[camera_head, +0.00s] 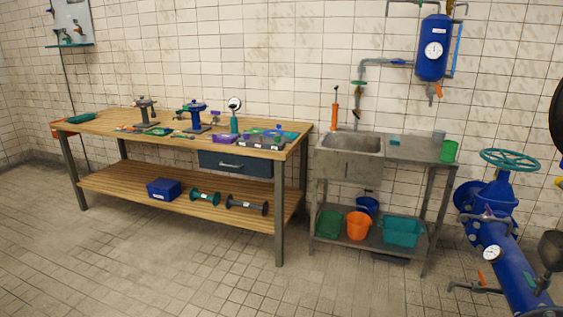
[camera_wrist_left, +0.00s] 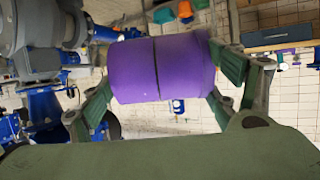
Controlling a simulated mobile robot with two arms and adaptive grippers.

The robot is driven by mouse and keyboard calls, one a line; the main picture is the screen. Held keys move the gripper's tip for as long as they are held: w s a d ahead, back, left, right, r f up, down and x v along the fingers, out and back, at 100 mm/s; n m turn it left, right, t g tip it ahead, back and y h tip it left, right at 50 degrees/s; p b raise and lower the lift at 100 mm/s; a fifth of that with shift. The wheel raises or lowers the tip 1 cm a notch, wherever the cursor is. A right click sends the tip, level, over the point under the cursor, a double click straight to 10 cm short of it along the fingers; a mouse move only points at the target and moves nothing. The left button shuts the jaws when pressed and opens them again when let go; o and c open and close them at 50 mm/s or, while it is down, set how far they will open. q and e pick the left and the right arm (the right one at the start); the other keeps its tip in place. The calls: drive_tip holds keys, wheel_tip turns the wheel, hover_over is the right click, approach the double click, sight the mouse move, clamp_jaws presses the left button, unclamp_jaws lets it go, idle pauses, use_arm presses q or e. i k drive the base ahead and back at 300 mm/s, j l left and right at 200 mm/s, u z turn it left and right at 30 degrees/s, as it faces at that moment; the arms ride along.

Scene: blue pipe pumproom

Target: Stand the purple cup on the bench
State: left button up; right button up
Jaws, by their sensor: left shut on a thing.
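The purple cup (camera_wrist_left: 162,68) fills the upper middle of the left wrist view. My left gripper (camera_wrist_left: 160,75) is shut on it, with green-padded fingers on either side of it. The cup's long side runs across that picture; its mouth cannot be made out. The wooden bench (camera_head: 105,122) stands at the left and middle of the head view, along the tiled wall. Part of the bench (camera_wrist_left: 278,18) shows at the upper right of the left wrist view, behind and apart from the cup. Neither the cup nor any gripper shows in the head view.
Two vises (camera_head: 195,115), a teal tray (camera_head: 80,118), a purple box (camera_head: 224,139) and small tools occupy much of the bench top. A stone sink (camera_head: 348,158) and steel side table (camera_head: 415,149) stand right of it. Blue pipework (camera_head: 505,255) rises at far right. The floor in front is clear.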

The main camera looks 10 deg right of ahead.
sight(421, 150)
drive_tip(key=i+l+z, duration=0.2)
drive_tip(key=i+z, duration=0.6)
drive_tip(key=i+j+z, duration=0.1)
drive_tip(key=i+z, duration=0.25)
drive_tip(key=i, duration=0.25)
drive_tip(key=i+j+z, duration=0.2)
drive_tip(key=i+z, duration=0.2)
